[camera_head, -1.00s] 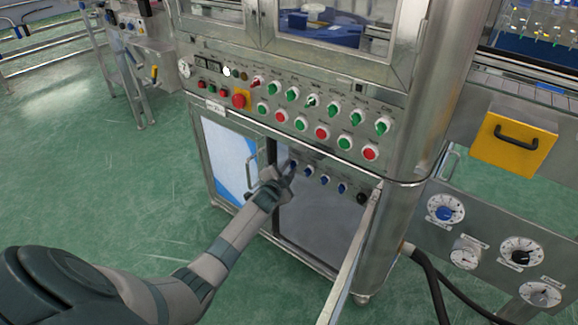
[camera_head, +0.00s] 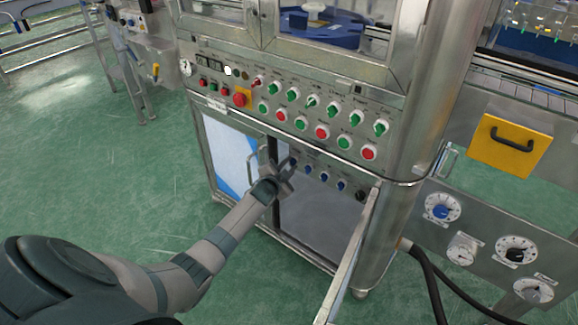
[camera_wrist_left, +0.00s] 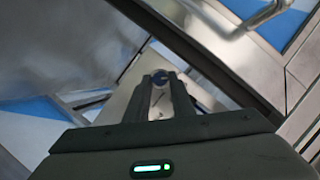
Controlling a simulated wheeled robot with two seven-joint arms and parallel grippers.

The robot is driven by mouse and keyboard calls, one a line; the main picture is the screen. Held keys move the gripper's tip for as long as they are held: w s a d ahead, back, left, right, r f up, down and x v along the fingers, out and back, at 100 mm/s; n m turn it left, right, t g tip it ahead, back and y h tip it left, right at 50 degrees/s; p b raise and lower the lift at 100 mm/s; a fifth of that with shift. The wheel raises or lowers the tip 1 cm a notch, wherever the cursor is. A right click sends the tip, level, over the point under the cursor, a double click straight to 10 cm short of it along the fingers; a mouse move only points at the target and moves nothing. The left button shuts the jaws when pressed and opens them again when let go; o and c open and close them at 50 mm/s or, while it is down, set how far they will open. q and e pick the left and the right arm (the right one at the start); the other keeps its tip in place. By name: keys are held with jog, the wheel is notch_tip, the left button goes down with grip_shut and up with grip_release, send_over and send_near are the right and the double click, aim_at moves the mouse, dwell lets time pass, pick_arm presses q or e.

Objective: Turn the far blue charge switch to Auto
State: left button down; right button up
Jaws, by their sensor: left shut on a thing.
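A row of small blue switches runs along the panel inside the open lower cabinet. In the head view, the visible ones include a blue switch (camera_head: 309,170), a middle one (camera_head: 323,177) and a near one (camera_head: 341,184). My left gripper (camera_head: 290,163) reaches in at the far left end of this row and covers the far blue charge switch there. In the left wrist view, that far blue switch (camera_wrist_left: 160,77) shows between the fingertips of my left gripper (camera_wrist_left: 161,82), which is shut on it. Its labels and pointer direction are too small to read. My right gripper is out of view.
A black knob (camera_head: 361,196) sits right of the blue row. The open cabinet door (camera_head: 350,258) stands out toward me on the right. A closed left door (camera_head: 228,152) with a handle is beside my arm. Green and red controls (camera_head: 321,132) line the panel above.

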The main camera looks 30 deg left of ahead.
pick_arm(q)
jog(key=c, duration=1.5)
grip_release()
jog(key=shift+s, duration=0.1)
jog(key=shift+s+d+r, duration=0.1)
jog(key=shift+s+r, duration=0.05)
jog(key=shift+s, duration=0.2)
jog(key=shift+p+v, duration=1.55)
jog(key=shift+v, duration=6.7)
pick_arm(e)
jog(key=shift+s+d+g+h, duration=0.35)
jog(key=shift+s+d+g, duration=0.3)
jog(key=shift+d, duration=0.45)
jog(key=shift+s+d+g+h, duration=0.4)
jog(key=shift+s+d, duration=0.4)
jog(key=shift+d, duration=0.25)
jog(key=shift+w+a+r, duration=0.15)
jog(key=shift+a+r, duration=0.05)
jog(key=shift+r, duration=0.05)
